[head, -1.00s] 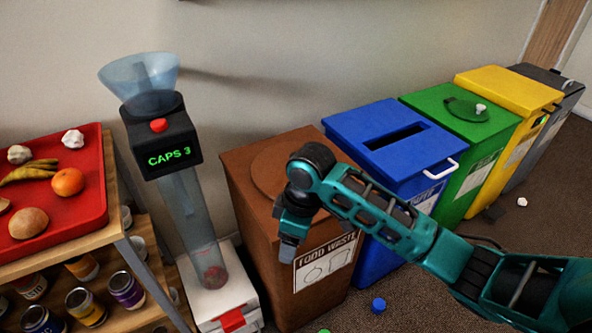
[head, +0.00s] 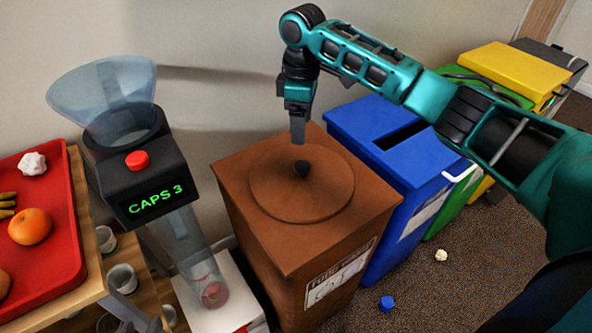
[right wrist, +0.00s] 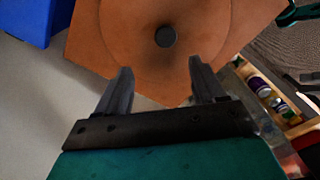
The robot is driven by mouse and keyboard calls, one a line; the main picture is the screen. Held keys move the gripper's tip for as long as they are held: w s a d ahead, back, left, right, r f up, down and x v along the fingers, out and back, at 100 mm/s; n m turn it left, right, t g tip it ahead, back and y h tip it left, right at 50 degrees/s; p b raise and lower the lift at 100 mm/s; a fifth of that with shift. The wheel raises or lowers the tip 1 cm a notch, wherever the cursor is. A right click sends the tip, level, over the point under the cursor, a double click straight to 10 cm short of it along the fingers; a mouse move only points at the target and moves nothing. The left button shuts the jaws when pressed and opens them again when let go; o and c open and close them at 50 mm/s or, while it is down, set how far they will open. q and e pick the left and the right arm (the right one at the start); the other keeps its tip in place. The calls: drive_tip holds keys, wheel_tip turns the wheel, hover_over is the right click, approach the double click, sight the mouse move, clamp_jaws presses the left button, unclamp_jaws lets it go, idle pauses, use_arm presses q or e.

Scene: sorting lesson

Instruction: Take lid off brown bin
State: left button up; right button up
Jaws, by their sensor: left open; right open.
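The brown bin (head: 250,232) stands in the middle of the head view, with a food waste label on its front. Its round brown lid (head: 325,196) lies on top, with a small dark knob (head: 302,169) at the centre. My right gripper (head: 298,138) points down above the lid, just behind and over the knob in the head view. In the right wrist view, my right gripper's fingers (right wrist: 163,82) are apart and empty, and the knob (right wrist: 165,37) shows beyond the fingertips, between their lines.
A blue bin (head: 400,150) stands close on the right, with green, yellow and grey bins beyond. A caps counter with a clear funnel (head: 105,90) stands on the left beside a red tray (head: 60,225). A blue cap (head: 386,303) lies on the floor.

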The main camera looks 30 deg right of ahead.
drive_tip(key=b, duration=0.1)
hover_over(302, 164)
drive_tip(key=f, duration=0.6)
drive_tip(key=shift+w+d, duration=0.1)
drive_tip(key=shift+w, duration=0.2)
drive_tip(key=f, duration=0.2)
drive_tip(key=f+b, duration=0.1)
drive_tip(key=f, duration=0.1)
drive_tip(key=f+b, duration=0.1)
drive_tip(key=shift+s+f, duration=0.4)
use_arm(q)
drive_tip(key=f, duration=0.4)
drive_tip(key=shift+s+a, duration=0.1)
drive_tip(key=shift+s, duration=0.25)
use_arm(e)
drive_tip(key=shift+c, duration=0.4)
use_arm(q)
drive_tip(key=shift+s, duration=0.1)
use_arm(e)
drive_tip(key=c, duration=1.1)
